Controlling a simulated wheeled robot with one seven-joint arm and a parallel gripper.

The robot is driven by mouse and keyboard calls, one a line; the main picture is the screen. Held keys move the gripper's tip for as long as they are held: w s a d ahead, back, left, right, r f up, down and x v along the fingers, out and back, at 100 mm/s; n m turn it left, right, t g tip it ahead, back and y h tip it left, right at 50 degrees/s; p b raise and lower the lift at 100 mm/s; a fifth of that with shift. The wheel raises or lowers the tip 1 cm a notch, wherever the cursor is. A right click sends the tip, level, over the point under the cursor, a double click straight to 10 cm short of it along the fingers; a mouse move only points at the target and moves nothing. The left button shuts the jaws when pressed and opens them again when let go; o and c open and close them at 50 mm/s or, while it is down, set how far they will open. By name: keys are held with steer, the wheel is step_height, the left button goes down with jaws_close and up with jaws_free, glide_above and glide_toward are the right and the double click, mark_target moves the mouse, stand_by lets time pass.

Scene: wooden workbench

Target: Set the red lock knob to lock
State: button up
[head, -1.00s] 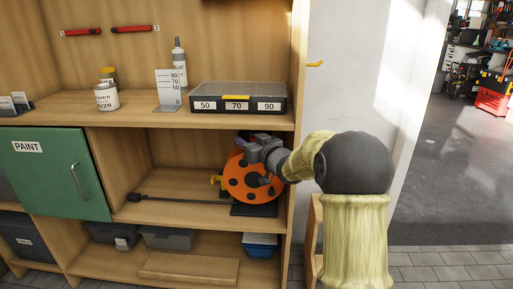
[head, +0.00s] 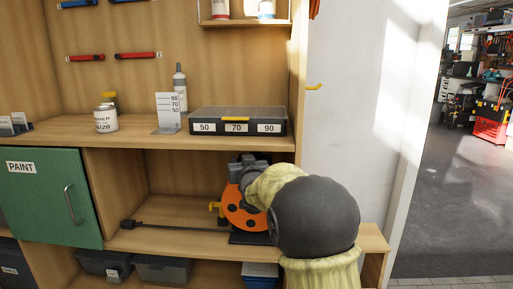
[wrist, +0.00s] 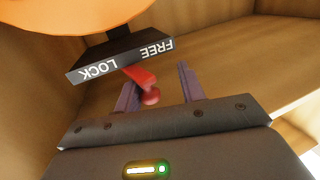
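The red lock knob (wrist: 148,88) shows in the wrist view below a black plate (wrist: 120,56) marked LOCK and FREE. Its arm reaches up toward the plate's lower edge, between the two words; I cannot tell which one it is set to. My gripper (wrist: 158,80) is open, its two purple fingers apart with the knob between them, nearer the left finger. I cannot tell whether that finger touches it. In the head view the orange reel (head: 239,213) with dark holes stands in the middle shelf bay, partly hidden by my arm. The knob is hidden there.
The shelf board (head: 160,240) lies under the reel, with a dark cable along it. A case (head: 237,121) marked 50, 70 and 90 sits on the shelf above. A green PAINT door (head: 45,205) is at left. The bay left of the reel is mostly clear.

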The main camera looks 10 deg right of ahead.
steer(key=shift+w+a+r+m+h+p, duration=0.15)
steer(key=shift+m+h+p, duration=0.25)
steer(key=shift+h, duration=0.2)
steer(key=s+a+m+g+h+p, duration=0.3)
steer(key=s+a+m+h+p, duration=0.3)
steer(key=s+a+h+p, duration=0.5)
steer(key=s+d+r+n+g+y+p, duration=0.35)
steer(key=r+y+p, duration=0.5)
steer(key=p, duration=0.65)
steer(key=s+d+r+n+g+y+p, duration=0.1)
steer(key=s+d+r+g+y+p, duration=0.1)
steer(key=s+p, duration=0.5)
steer(key=s+d+r+n+g+y+p, duration=0.2)
steer(key=s+r+g+p, duration=0.2)
steer(key=s, duration=0.5)
steer(key=p, duration=0.2)
steer(key=shift+s+r+y+p, duration=0.25)
steer(key=shift+r+y+p, duration=0.05)
steer(key=shift+y+p, duration=0.1)
